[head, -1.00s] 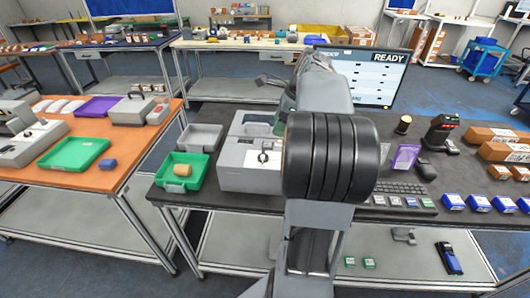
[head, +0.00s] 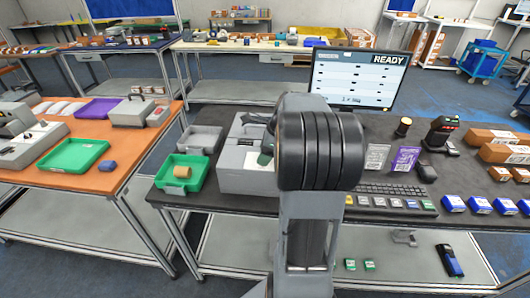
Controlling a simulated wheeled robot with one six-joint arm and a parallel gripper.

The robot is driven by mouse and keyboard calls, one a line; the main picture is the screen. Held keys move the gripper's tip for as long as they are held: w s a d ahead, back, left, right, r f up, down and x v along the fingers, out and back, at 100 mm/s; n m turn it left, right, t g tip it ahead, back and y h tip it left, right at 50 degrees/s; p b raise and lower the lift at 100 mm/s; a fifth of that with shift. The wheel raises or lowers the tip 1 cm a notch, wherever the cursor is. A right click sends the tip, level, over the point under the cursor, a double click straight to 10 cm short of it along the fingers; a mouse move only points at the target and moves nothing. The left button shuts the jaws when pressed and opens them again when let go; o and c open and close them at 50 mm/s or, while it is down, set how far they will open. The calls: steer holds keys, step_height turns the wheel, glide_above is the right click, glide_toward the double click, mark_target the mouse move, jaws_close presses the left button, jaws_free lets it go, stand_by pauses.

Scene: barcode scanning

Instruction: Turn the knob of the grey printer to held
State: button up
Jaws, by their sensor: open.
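The grey printer (head: 232,174) stands on the dark table, left of centre, with a pale front face. Its knob showed on that face a second ago and is now hidden behind my arm. My gripper (head: 256,120) is partly in view above the printer's top, beside my wrist, and is open with nothing seen in it. My arm covers the printer's right side. Whether the gripper touches the printer cannot be told.
A green bin (head: 182,172) with a tan roll and a grey bin (head: 200,139) stand left of the printer. A monitor (head: 357,76) reading READY is behind my arm. A keyboard (head: 393,190) and several blue boxes lie to the right.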

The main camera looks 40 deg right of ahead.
steer(key=shift+c, duration=0.2)
steer(key=c, duration=0.9)
steer(key=n+g+p, duration=0.1)
steer(key=n+p, duration=0.2)
steer(key=n, duration=0.1)
steer(key=shift+w+r+y, duration=0.1)
steer(key=shift+r+y, duration=0.05)
steer(key=shift+y, duration=0.25)
steer(key=n+g+p, duration=0.2)
steer(key=n, duration=0.2)
steer(key=shift+w+n+p, duration=0.15)
steer(key=shift+n+p, duration=0.15)
steer(key=shift+p, duration=0.05)
steer(key=n+g+p, duration=0.1)
steer(key=n, duration=0.3)
steer(key=shift+w+g+p, duration=0.1)
steer(key=shift+g+p, duration=0.2)
steer(key=shift+g, duration=0.1)
steer(key=shift+w+n+g+h+p, duration=0.1)
steer(key=shift+n+g+h+p, duration=0.25)
steer(key=shift+n, duration=1)
steer(key=shift+w+n+g+h+p, duration=0.2)
steer(key=shift+n+g, duration=0.25)
steer(key=shift+n, duration=0.9)
steer(key=shift+s, duration=0.15)
